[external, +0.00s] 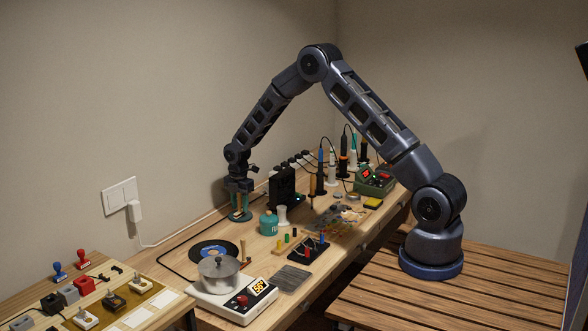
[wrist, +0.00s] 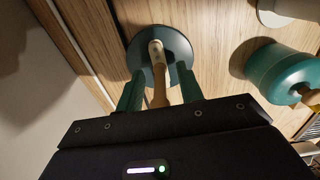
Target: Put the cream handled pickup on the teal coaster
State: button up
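The teal coaster (wrist: 178,48) is a dark round disc on the bench in the wrist view. The cream handled pickup (wrist: 157,75) shows as a narrow, pale, wooden-toned piece over it and appears to rest on the coaster. My gripper (wrist: 160,75) has its teal fingers either side of the pickup, with a gap at each side, so it looks open. In the external view, my gripper (external: 240,205) points down over the coaster (external: 240,217) near the bench's wall side. The pickup's lower part is hard to make out there.
A teal jar (external: 268,224) with a wooden knob stands close to the right of the gripper. A black box (external: 282,188) stands behind it. A black record (external: 213,249) and a pot (external: 219,274) on a scale lie nearer the camera. Several handled parts (external: 113,302) sit at lower left.

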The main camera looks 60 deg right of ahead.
notch_tip(320, 180, up, 12)
jog(key=shift+r, duration=0.2)
jog(key=s+a+r+m+t, duration=0.15)
jog(key=s+r+m, duration=0.25)
jog(key=s+r, duration=0.85)
jog(key=s+a+r+m+t, duration=0.1)
jog(key=s+a+r+m, duration=0.3)
jog(key=s+r, duration=0.8)
jog(key=s+r+m+t, duration=0.1)
jog(key=s+m, duration=0.4)
jog(key=s, duration=0.9)
jog(key=s+a+r+m+t, duration=0.1)
jog(key=s+m, duration=0.4)
jog(key=s, duration=0.9)
jog(key=shift+s+a+r, duration=0.2)
jog(key=shift+a+r, duration=0.05)
jog(key=shift+r, duration=0.5)
